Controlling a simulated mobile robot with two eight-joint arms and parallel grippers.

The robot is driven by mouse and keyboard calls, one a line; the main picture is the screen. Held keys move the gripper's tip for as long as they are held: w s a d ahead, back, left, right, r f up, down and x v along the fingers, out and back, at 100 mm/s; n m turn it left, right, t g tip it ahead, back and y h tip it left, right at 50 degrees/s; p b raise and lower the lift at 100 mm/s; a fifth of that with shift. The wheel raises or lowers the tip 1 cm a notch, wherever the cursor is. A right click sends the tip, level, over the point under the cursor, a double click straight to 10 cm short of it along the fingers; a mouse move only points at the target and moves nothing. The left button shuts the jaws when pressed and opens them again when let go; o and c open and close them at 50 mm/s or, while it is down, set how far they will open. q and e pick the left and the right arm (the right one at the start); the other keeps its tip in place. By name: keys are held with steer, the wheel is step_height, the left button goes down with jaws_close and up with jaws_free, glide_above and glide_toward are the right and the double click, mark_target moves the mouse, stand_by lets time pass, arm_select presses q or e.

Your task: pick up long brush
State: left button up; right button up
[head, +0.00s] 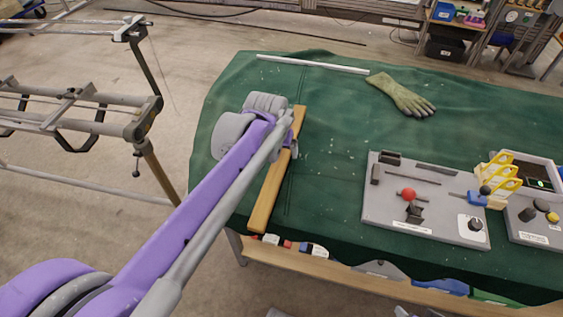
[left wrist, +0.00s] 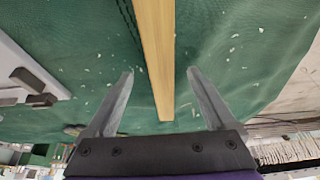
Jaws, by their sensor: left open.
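The long brush shows as a long, narrow wooden bar (head: 266,200) lying on the green cloth near the table's left side; I see no bristles. My left arm crosses over it in the head view and hides part of its middle. My left gripper (head: 291,142) is at the upper half of the bar. In the left wrist view the bar (left wrist: 157,45) runs between the two fingers of my left gripper (left wrist: 160,72), with a gap on each side. The fingers are open and hold nothing. My right gripper is not in view.
The green-covered table (head: 330,210) has a metal rod (head: 312,64) and a work glove (head: 401,94) at the back. A grey panel (head: 425,228) with a red knob and a second device (head: 535,225) stand on the right. A metal frame (head: 75,122) stands left of the table.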

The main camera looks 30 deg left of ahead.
mark_target(282, 156)
arm_select(q)
steer(key=b+x, duration=0.1)
steer(key=x, duration=0.6)
steer(key=shift+w, duration=0.1)
steer(key=shift+r, duration=0.1)
jaws_close()
